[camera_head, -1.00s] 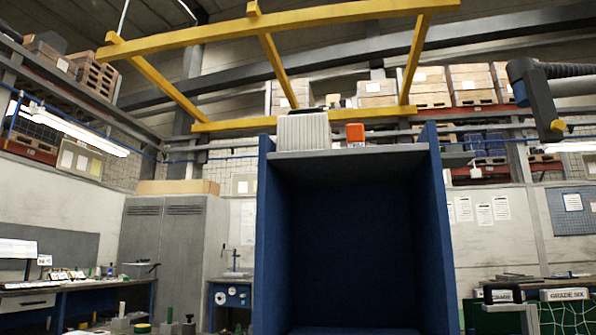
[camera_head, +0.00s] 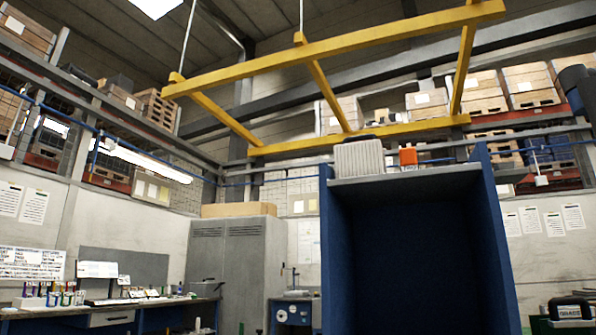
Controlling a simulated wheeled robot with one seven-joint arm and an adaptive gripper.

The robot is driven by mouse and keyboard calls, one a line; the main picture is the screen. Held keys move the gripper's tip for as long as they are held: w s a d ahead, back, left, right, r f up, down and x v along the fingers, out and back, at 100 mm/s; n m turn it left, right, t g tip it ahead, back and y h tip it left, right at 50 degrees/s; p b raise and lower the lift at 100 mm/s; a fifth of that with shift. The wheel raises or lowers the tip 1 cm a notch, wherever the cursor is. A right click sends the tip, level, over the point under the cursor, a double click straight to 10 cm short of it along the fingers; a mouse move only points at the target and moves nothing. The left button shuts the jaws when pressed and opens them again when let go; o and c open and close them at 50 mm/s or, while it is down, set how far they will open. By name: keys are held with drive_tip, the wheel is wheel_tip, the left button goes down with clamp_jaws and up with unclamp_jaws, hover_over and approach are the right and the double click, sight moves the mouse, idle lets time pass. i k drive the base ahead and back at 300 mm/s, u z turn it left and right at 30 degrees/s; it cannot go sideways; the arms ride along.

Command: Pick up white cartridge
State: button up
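A white ribbed box (camera_head: 359,157) stands upright on the grey top of a tall blue open-fronted cabinet (camera_head: 498,240), right of centre. It is the only white block-like thing up there, but I cannot tell for sure that it is the white cartridge. A small orange-red item (camera_head: 408,157) stands just to its right, a small gap apart. My gripper is not in view.
A yellow overhead frame (camera_head: 335,49) spans above the cabinet. A grey locker (camera_head: 237,265) stands left of the cabinet. A workbench (camera_head: 112,318) with small items runs along the left wall. High shelves hold wooden crates (camera_head: 485,92). A dark rounded part shows at the right edge.

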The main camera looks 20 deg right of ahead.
sight(368, 158)
drive_tip(key=u, duration=0.5)
drive_tip(key=i, duration=0.95)
drive_tip(key=z, duration=0.75)
